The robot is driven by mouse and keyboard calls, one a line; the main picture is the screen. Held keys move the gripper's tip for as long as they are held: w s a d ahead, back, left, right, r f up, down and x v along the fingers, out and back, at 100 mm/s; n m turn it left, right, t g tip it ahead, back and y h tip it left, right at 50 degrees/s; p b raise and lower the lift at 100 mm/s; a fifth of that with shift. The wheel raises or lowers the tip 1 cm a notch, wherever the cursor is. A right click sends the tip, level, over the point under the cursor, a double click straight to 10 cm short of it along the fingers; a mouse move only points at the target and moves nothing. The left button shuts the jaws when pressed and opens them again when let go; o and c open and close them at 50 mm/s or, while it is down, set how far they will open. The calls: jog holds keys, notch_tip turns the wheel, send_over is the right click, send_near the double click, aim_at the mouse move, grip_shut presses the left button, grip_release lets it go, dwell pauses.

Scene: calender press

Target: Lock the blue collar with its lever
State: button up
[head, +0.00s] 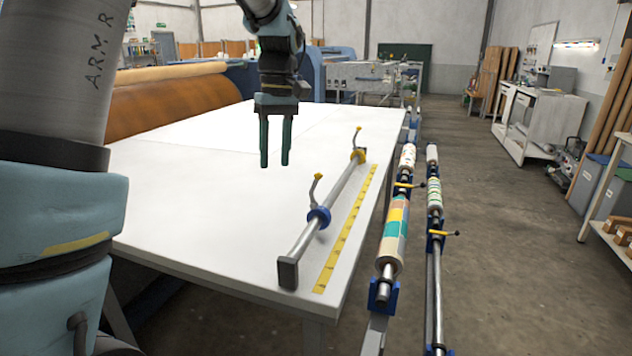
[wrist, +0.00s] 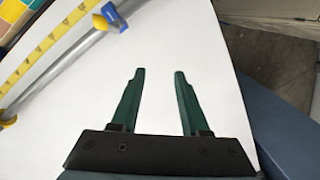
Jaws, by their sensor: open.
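The blue collar (head: 319,217) sits around a grey metal bar (head: 338,188) on the white table. In the wrist view the blue collar (wrist: 109,13) is at the top, beyond the fingertips. A second, yellow collar (head: 358,156) with its own raised lever (head: 356,138) is farther along the bar. My gripper (head: 274,165) is open and empty, pointing down above the table, left of the bar and apart from both collars. Its two green fingers also show in the wrist view (wrist: 159,72).
A yellow measuring tape (head: 345,233) lies along the bar's right side. A dark square end block (head: 288,273) is at the bar's near end. Patterned rollers (head: 394,222) stand beside the table's right edge. The white tabletop (head: 200,200) left of the bar is clear.

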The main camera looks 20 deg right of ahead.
jog(key=n+y, duration=0.1)
send_near(316, 177)
jog(key=f, duration=0.3)
jog(key=a+f+p, duration=0.1)
jog(key=f, duration=0.3)
jog(key=f+p, duration=0.1)
jog(key=f, duration=0.2)
jog(key=shift+w+a+f, duration=0.1)
jog(key=shift+a+f, duration=0.2)
jog(key=shift+f, duration=0.1)
grip_shut()
dwell(0.7)
